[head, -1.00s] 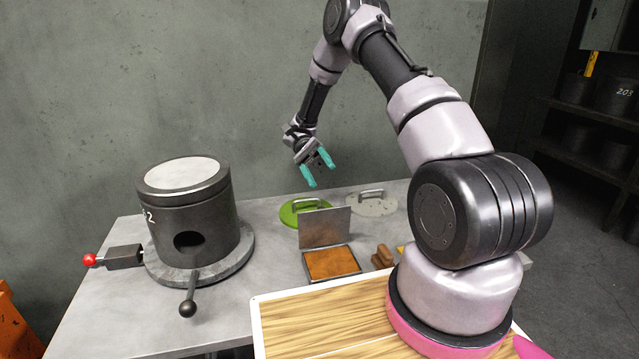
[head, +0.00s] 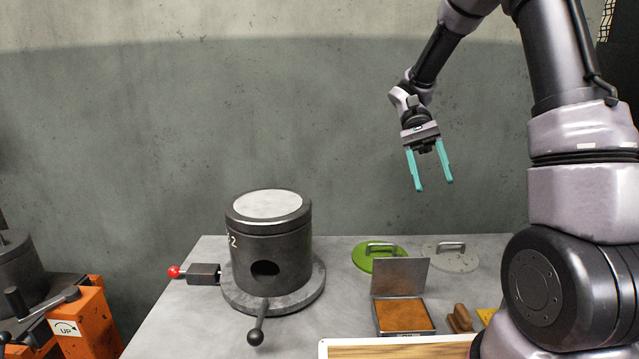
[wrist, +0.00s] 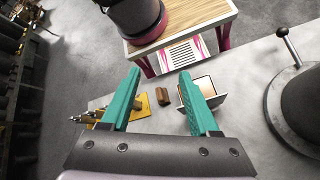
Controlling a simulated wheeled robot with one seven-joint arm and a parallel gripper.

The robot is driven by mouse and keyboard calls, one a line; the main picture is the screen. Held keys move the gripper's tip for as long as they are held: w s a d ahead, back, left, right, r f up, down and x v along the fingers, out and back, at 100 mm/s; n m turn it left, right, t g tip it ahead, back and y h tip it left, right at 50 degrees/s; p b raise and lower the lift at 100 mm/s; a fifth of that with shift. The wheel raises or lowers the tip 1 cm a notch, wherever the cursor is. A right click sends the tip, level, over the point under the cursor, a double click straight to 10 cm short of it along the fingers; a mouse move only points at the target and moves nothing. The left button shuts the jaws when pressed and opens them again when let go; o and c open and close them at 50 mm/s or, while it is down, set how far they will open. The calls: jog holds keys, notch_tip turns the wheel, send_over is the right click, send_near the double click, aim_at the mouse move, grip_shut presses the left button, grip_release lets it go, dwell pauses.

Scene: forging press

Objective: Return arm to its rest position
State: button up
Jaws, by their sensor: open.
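My gripper (head: 432,188) hangs in the air above the back of the grey table, with its two teal fingers apart and nothing between them. It points downward, above the green lid and the grey lid, and touches nothing. In the wrist view my gripper (wrist: 165,95) also shows open and empty, with the table below.
The grey table (head: 190,310) holds a dark cylinder (head: 285,250) with a lever, a green lid (head: 365,262), a grey lid (head: 462,262), an open box (head: 405,318) with brown filling and a brown block (head: 460,318). An orange stand (head: 95,310) is at left.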

jog(key=s+r+t+y, duration=0.1)
jog(key=s+r+t, duration=0.3)
jog(key=r+t, duration=0.2)
jog(key=s+d+r+n+t+y, duration=0.1)
jog(key=s+r+t, duration=0.3)
jog(key=t, duration=0.7)
notch_tip(320, 180, up, 3)
jog(key=shift+d+f+t, duration=0.1)
jog(key=shift+d+t, duration=0.2)
